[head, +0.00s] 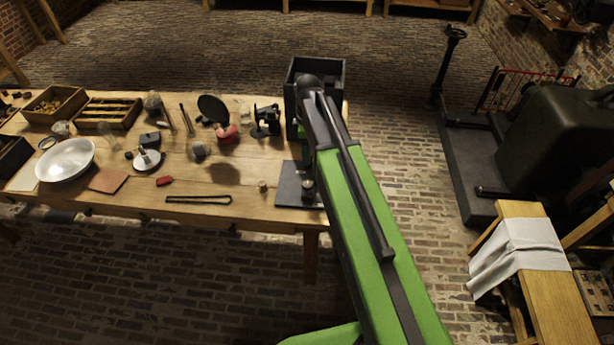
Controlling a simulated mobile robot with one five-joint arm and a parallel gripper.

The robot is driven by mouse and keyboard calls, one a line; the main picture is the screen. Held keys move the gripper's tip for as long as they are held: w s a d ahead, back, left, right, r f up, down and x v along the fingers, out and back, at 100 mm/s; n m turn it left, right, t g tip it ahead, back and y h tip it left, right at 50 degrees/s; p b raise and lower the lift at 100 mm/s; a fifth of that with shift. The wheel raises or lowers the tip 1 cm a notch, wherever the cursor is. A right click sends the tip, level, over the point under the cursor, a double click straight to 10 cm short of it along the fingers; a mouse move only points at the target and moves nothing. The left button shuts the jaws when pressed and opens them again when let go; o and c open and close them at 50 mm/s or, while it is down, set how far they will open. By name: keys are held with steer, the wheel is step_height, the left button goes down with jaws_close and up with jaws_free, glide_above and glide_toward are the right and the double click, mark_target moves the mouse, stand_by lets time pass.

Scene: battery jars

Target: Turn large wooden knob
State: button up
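I cannot make out a large wooden knob for sure. A small pale wooden cylinder (262,186) stands near the front edge of the table, left of a dark flat plate (290,188). A dark open-topped box (301,72) stands at the table's right end, and my arm covers part of it. My green and dark arm reaches up from the bottom right of the middle and ends over this box. My gripper's fingers do not show; the far end of the arm hides that area. A small metal post stands on the dark plate, close beside my arm.
The wooden table (235,178) holds a white bowl (66,160), a black tong-like tool (198,199), a red block, jars and wooden trays. At the right are a dark tank (560,135) and a bench with a white cloth (522,250).

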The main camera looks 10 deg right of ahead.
mark_target(308, 184)
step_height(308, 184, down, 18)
steer(key=b, duration=1.7)
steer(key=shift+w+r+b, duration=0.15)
steer(key=shift+b, duration=0.25)
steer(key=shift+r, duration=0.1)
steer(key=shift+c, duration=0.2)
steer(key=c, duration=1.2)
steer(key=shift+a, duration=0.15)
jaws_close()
